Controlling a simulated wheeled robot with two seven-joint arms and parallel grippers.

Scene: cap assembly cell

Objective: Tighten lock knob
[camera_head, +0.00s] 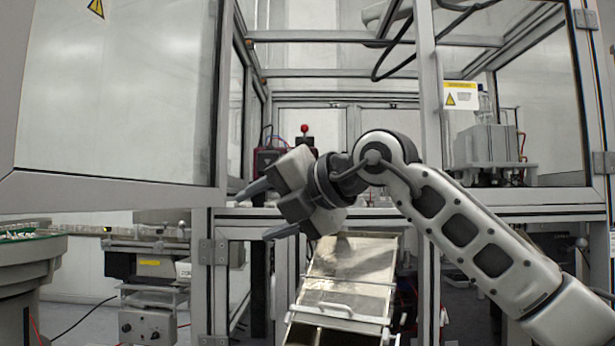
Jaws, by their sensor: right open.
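My right gripper (256,214) is in front of the machine frame's opening, its fingers pointing left. The two dark fingers are spread apart with nothing between them. My right arm comes in from the lower right and hides part of the cell behind it. A small red ball-shaped knob (304,128) stands on a dark and red unit just behind and above the gripper, apart from it. I cannot tell whether this is the lock knob; no other knob can be clearly made out there. My left gripper is not in view.
A metal hatch or chute (350,270) with a handle slopes below the gripper. A grey frame post (428,80) stands at centre right. A large clear door panel (118,90) is at the left. A round feeder (28,262) and conveyor stand at lower left.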

